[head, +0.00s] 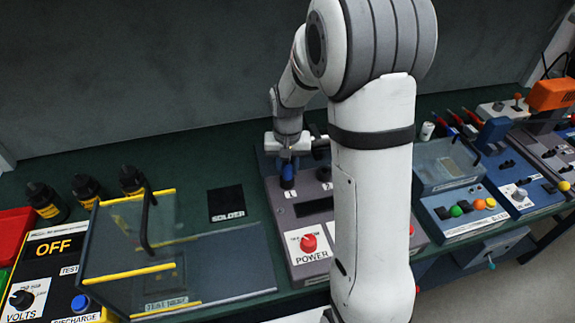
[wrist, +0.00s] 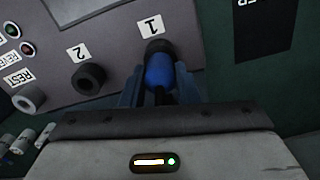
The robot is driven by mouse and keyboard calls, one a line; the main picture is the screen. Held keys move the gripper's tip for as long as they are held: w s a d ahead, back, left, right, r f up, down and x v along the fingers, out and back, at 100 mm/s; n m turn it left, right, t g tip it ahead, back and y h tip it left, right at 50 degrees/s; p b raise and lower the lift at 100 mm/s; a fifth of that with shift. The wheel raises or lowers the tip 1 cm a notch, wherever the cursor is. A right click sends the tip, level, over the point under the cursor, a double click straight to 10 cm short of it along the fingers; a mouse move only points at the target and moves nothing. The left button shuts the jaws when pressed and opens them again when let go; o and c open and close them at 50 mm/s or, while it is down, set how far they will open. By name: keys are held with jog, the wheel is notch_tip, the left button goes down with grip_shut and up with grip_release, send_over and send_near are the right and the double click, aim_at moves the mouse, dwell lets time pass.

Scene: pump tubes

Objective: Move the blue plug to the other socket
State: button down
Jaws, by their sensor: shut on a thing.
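The blue plug (wrist: 158,72) is at socket 1 (wrist: 158,47) on the grey power panel (wrist: 120,24). My gripper (wrist: 158,92) is shut on the plug, with a finger on each side of it. Socket 2 (wrist: 88,78) is a dark ring beside the label 2 in the wrist view, and it looks empty. In the head view my gripper (head: 288,160) points down over the blue plug (head: 288,176) at the panel's back left. Socket 2 (head: 324,174) shows to its right, partly beside my arm. How deep the plug sits cannot be told.
A clear-lidded test box (head: 215,262) stands left of the panel, with a black solder pad (head: 227,203) behind it. Several black bottles (head: 86,190) stand further left. A blue box with coloured buttons (head: 455,213) is on the right. My arm hides part of the panel.

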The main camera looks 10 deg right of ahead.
aim_at(288, 165)
jog(key=shift+f, duration=0.25)
jog(key=c, duration=1)
grip_release()
jog(key=shift+c, duration=0.2)
jog(key=shift+r, duration=3.95)
jog(key=shift+s+r, duration=0.15)
jog(key=shift+s, duration=0.05)
jog(key=s+r+n+t, duration=0.1)
jog(key=s+r, duration=0.1)
jog(key=s, duration=0.8)
jog(key=s+r+n+t, duration=0.1)
jog(key=s+r, duration=0.2)
jog(key=s, duration=0.7)
jog(key=shift+s+n+t, duration=0.25)
jog(key=shift+n+t, duration=0.05)
jog(key=shift+t, duration=0.1)
